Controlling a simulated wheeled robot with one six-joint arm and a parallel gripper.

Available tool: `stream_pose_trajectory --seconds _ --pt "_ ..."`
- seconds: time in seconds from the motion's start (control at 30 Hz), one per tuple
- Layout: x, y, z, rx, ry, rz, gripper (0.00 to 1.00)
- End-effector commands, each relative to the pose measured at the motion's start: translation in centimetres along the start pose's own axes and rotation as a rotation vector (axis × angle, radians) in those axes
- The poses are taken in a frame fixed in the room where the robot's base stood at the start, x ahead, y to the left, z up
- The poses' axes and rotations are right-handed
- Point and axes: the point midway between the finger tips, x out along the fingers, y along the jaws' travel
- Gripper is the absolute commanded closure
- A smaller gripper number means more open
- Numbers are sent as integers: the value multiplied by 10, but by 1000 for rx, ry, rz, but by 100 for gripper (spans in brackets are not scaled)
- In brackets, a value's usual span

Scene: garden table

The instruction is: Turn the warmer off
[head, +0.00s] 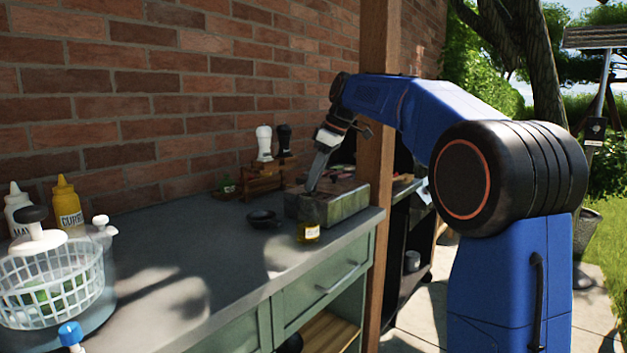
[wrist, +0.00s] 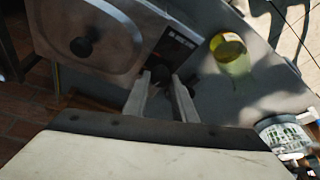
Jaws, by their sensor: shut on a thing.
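The warmer (head: 346,206) is a low metal box on the far right end of the grey counter. In the wrist view its metal lid (wrist: 110,45) has a round black knob, and beside it is a dark control panel (wrist: 176,48). My gripper (head: 312,189) reaches down to the warmer at its left side. In the wrist view the two pale fingers of my gripper (wrist: 167,82) are closed around a small dark control knob (wrist: 160,74) at the panel. The fingers partly hide this knob, and its setting cannot be read.
A small yellow jar (head: 309,231) stands close in front of the warmer. A small black pan (head: 264,219) lies to its left. A wooden rack (head: 262,180) with shakers is behind. A wooden post (head: 376,150) rises beside the warmer. The middle counter is clear.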

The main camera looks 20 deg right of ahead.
Motion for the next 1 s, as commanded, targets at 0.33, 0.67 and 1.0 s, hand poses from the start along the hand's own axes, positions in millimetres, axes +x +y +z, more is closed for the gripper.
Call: stream_pose_trajectory --seconds 0.33,0.67,1.0 --pt "0 3 -1 -243 0 -99 98" --pt "0 4 -1 -359 1 -147 98" --pt "0 3 -1 -380 0 -156 98"
